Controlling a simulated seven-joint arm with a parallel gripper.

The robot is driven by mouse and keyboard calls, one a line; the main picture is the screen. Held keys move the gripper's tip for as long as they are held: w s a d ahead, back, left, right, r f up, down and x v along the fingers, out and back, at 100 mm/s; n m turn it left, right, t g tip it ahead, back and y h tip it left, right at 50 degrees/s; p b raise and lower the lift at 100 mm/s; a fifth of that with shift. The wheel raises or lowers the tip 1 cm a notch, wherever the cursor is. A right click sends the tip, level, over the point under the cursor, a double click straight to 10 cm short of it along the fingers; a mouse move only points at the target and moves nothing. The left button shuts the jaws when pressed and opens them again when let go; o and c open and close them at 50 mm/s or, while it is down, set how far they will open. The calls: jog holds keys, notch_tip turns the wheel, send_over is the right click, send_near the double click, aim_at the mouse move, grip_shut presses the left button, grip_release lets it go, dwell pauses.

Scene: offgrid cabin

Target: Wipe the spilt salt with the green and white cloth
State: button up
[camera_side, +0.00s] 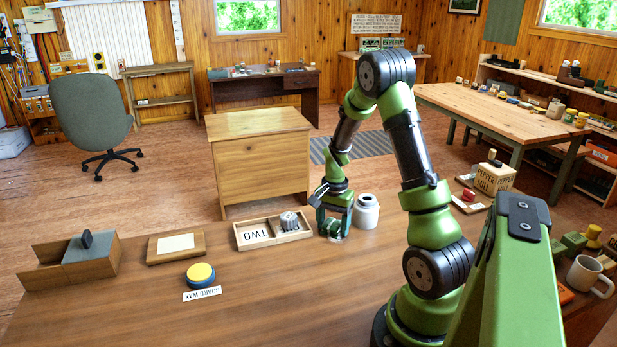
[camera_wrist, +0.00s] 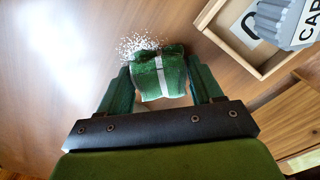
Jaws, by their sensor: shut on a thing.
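My gripper (camera_wrist: 160,92) is shut on the green and white cloth (camera_wrist: 158,72), with one finger on each side of it in the wrist view. The cloth is a bunched green bundle with a white band across it. The spilt salt (camera_wrist: 134,44) is a patch of white grains on the wooden table, at the far left edge of the cloth. The cloth partly covers the patch or hides some of it. In the side view my gripper (camera_side: 334,226) is low over the table, and the cloth (camera_side: 334,238) shows small between the fingers. I cannot see the salt there.
A white jar (camera_side: 366,212) stands close on the right. A blue and yellow tin (camera_side: 201,275) sits further left.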

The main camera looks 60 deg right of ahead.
aim_at(341, 245)
jog(key=shift+w+d, duration=0.65)
jog(key=shift+s+a, duration=0.1)
jog(key=shift+a, duration=0.05)
jog(key=shift+s+a, duration=0.55)
dwell(0.3)
jog(key=shift+s+a, duration=0.7)
jog(key=shift+s, duration=0.1)
jog(key=shift+s+a+f, duration=0.1)
jog(key=shift+s+a, duration=1.05)
jog(key=shift+a, duration=0.1)
jog(key=shift+w+d+r, duration=0.1)
jog(key=shift+r, duration=2.45)
